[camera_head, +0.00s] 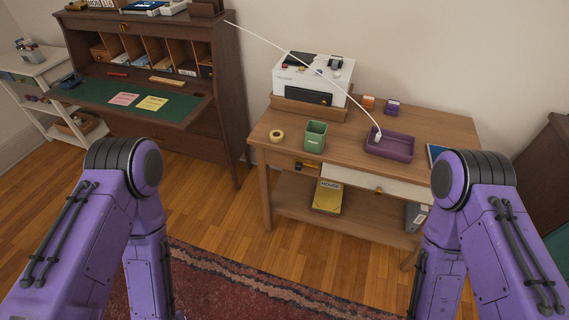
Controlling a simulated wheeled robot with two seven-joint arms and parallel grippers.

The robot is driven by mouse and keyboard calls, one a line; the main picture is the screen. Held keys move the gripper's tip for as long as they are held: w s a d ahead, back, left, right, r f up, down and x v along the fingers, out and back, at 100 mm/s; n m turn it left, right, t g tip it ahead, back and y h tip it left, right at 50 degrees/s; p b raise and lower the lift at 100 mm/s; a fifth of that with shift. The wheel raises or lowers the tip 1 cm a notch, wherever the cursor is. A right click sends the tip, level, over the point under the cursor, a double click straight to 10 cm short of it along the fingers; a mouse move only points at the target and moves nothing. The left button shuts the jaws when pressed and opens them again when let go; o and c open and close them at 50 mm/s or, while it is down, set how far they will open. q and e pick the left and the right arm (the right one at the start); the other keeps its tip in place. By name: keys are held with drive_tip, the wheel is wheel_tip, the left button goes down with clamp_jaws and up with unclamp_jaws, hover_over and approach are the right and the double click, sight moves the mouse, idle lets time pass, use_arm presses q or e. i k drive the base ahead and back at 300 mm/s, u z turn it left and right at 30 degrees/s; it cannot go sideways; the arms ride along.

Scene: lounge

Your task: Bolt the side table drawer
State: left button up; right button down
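A wooden side table (345,136) stands at centre right against the wall. Its front has a pale drawer front (348,178) with a small round knob (378,190). The drawer looks shut or nearly so; I cannot tell exactly. A small dark and brass-coloured fitting (305,165) shows on the front, left of the pale panel; I cannot tell whether it is a bolt. My two purple arms come in from the left and right, in front of the table. Both forearms point down and both grippers are out of view.
A yellow book (327,197) is on the lower shelf. A writing desk (225,75) stands left.

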sight(298, 166)
drive_tip(key=u, duration=1.1)
drive_tip(key=i, duration=0.7)
drive_tip(key=z, duration=0.55)
